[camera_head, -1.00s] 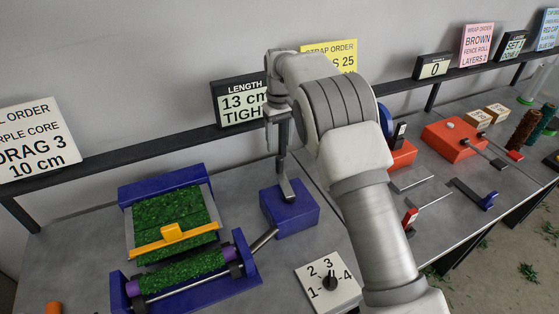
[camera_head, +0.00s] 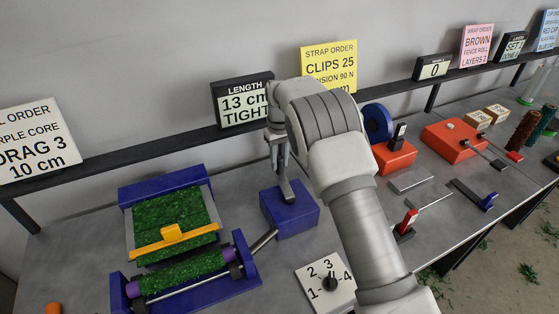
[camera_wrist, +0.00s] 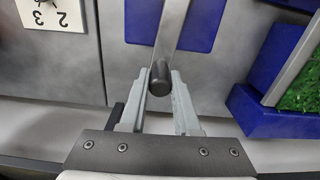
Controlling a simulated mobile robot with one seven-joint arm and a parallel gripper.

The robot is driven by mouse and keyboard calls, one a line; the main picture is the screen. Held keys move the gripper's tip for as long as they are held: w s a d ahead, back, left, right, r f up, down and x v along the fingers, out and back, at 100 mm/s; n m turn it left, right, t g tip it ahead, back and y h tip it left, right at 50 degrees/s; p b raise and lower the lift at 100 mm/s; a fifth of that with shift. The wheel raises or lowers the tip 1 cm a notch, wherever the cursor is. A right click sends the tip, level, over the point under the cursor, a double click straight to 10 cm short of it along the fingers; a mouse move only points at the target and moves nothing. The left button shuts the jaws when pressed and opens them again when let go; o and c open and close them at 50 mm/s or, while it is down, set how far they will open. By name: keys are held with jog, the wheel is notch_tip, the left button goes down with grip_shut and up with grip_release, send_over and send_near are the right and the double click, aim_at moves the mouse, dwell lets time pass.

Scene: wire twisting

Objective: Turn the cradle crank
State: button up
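The cradle crank is a grey bar (camera_wrist: 172,35) that rises from a blue box (camera_head: 290,212). It ends in a dark round handle (camera_wrist: 160,80). My gripper (camera_wrist: 160,84) has one finger on each side of this handle, with no clear gap to either. In the head view, my gripper (camera_head: 275,137) is at the upper end of the bar, above the box. A grey shaft joins the box to the blue cradle (camera_head: 205,292). The cradle holds a green roll (camera_head: 183,272) with purple ends.
A blue tray with green matting (camera_head: 165,208) and a yellow bar is behind the cradle. Red devices (camera_head: 394,158) stand farther right. A sign shelf (camera_head: 100,165) runs along the wall.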

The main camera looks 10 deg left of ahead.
grip_shut()
dwell(1.0)
